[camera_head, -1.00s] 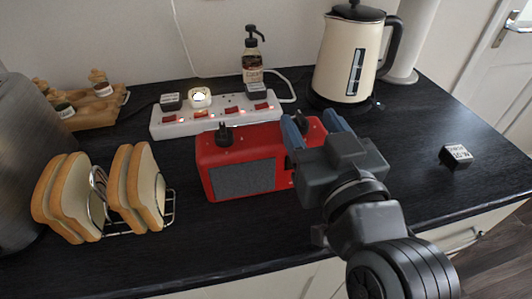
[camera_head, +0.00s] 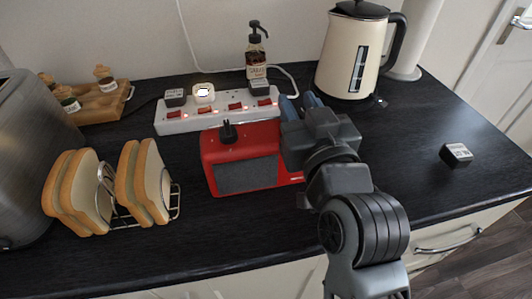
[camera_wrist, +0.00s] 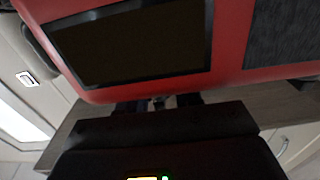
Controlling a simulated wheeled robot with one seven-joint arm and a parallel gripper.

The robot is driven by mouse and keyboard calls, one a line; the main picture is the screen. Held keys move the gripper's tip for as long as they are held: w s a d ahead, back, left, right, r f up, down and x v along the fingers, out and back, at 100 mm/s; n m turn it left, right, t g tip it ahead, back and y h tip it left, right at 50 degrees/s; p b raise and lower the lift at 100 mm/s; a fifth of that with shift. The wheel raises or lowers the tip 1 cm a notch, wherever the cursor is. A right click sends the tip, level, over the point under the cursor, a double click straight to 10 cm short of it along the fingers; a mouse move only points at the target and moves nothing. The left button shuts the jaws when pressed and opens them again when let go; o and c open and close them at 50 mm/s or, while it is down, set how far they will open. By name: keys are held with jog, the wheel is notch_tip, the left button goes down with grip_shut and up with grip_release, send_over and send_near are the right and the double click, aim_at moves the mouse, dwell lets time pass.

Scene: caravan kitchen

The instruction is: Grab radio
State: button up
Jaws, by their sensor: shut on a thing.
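The red radio (camera_head: 243,150) stands on the dark worktop, its grey speaker grille (camera_head: 246,174) facing me. My gripper (camera_head: 300,104) is at the radio's right end, reaching over it from the front. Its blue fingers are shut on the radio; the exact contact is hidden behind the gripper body. The radio's right part is covered by my gripper and wrist. In the wrist view, the red radio casing (camera_wrist: 228,35) fills the top, with a dark panel and part of the grille close to the gripper.
A white power strip (camera_head: 190,124) lies close behind the radio. A cream kettle (camera_head: 345,60) and a sauce bottle (camera_head: 256,58) stand behind. A toast rack with bread (camera_head: 140,185) is to the left. A small black block (camera_head: 456,155) lies right; the worktop around it is clear.

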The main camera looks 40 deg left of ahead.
grip_shut()
jog(key=shift+r, duration=0.1)
dwell(0.8)
